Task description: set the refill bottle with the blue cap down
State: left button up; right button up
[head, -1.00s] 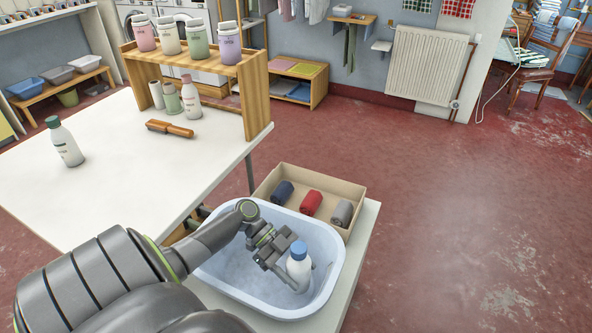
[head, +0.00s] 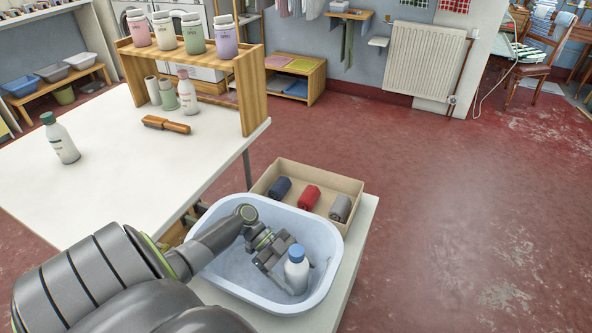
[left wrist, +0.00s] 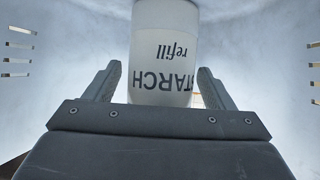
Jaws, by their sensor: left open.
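The refill bottle with the blue cap (head: 296,270) stands upright inside the pale blue basin (head: 331,262). My left gripper (head: 277,270) is open beside the bottle, reaching down into the basin from the left. In the left wrist view the white bottle (left wrist: 163,60), with its upside-down "STARCH refill" label, lies between the two spread fingers (left wrist: 157,85), with a gap on each side. My right gripper is not in view.
A cardboard box (head: 345,184) with dark blue, red and grey rolls is right behind the basin. The white table (head: 110,185) at left holds a green-capped bottle (head: 60,138), a brush (head: 166,125) and a wooden shelf (head: 250,95). Red floor lies open at right.

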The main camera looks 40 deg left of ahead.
pick_arm(q)
jog(key=shift+r, duration=0.2)
jog(key=v, duration=0.7)
jog(key=shift+a+b, duration=0.2)
jog(key=shift+b, duration=0.15)
